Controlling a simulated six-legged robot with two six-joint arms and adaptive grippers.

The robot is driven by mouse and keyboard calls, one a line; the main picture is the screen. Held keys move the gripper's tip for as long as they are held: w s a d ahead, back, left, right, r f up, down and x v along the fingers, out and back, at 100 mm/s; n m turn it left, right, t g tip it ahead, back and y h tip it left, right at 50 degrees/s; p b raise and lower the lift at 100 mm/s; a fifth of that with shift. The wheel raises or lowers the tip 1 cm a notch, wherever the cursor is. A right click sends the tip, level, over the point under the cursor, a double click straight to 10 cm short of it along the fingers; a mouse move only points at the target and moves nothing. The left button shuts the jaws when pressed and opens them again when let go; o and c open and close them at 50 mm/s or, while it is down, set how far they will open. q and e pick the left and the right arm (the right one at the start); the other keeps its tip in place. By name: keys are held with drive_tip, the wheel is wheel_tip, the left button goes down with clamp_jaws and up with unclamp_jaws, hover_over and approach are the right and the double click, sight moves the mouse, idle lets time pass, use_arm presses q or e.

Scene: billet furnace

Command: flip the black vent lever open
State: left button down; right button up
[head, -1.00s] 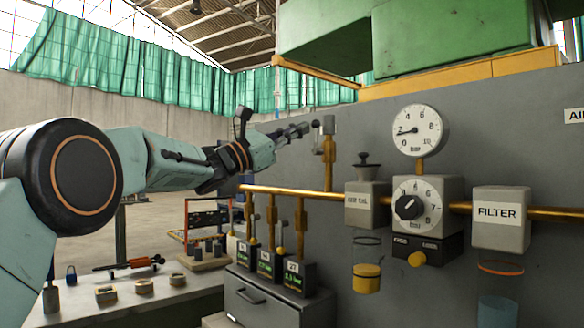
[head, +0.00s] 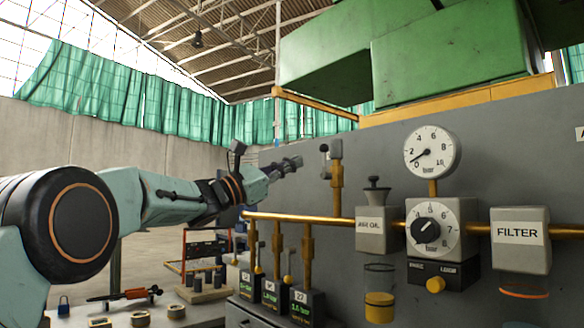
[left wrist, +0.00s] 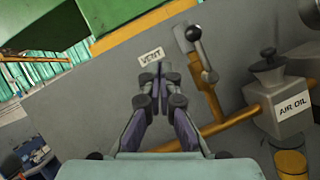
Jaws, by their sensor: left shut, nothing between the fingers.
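The vent lever (head: 324,161) is at the top of a brass pipe on the grey panel. Its black knob is at the upper end, and its pale arm runs down beside the valve. In the left wrist view the lever (left wrist: 202,58) stands to the right of the VENT label (left wrist: 152,56), roughly in line with the pipe. My left gripper (head: 296,162) is shut and empty, left of the lever and apart from it in the head view. In the left wrist view its fingertips (left wrist: 157,72) are together just below the label. My right gripper is not in view.
Right of the lever are the AIR OIL unit (head: 370,228), a pressure gauge (head: 432,150), a regulator dial (head: 434,228) and the FILTER unit (head: 520,240). A horizontal brass pipe (head: 300,218) runs below my gripper. A workbench with loose parts stands lower left.

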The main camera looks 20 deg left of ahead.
use_arm(q)
drive_tip(key=s+a+f, duration=0.2)
drive_tip(key=s+a, duration=0.3)
drive_tip(key=a, duration=0.3)
drive_tip(key=shift+s, duration=0.2)
drive_tip(key=shift+f, duration=0.1)
